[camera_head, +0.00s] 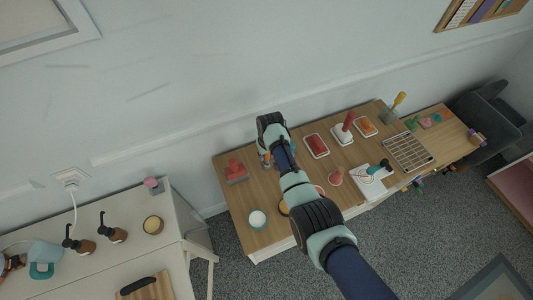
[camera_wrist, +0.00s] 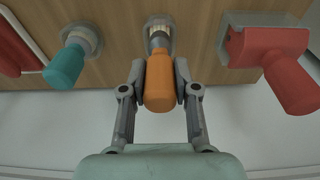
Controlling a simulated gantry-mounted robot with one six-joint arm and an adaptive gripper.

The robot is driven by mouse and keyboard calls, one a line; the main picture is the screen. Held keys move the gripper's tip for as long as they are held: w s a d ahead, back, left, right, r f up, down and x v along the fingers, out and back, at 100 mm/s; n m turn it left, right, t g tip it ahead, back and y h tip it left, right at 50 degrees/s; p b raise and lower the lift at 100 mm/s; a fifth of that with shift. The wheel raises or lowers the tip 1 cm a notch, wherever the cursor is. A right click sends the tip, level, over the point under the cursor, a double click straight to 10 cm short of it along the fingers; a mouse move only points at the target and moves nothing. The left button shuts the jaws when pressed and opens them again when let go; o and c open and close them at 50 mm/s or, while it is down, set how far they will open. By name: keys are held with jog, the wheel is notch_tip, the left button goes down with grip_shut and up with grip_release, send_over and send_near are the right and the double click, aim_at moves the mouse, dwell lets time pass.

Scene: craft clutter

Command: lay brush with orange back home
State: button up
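The brush with the orange handle (camera_wrist: 160,82) shows at the middle of the wrist view. Its handle points down the picture, and its pale head end sits at a grey round holder (camera_wrist: 158,22) on the wooden table. My gripper (camera_wrist: 160,68) has one finger on each side of the orange handle. Both fingertips appear to press against it. In the head view, my gripper (camera_head: 267,160) is low over the back left part of the table (camera_head: 242,205), and the arm hides most of the brush there.
A teal-handled tool (camera_wrist: 66,66) in a grey holder stands to the left in the wrist view, and a red block-shaped tool (camera_wrist: 270,55) to the right. In the head view, trays with red (camera_head: 316,145) and orange (camera_head: 366,127) contents and a wire rack (camera_head: 410,152) lie farther right.

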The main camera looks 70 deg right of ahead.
jog(key=o, duration=0.5)
jog(key=r, duration=0.4)
jog(key=a+r, duration=0.1)
jog(key=r, duration=0.3)
jog(key=s+r, duration=0.1)
jog(key=r, duration=0.3)
jog(key=shift+s+a, duration=0.1)
jog(key=shift+a, duration=0.1)
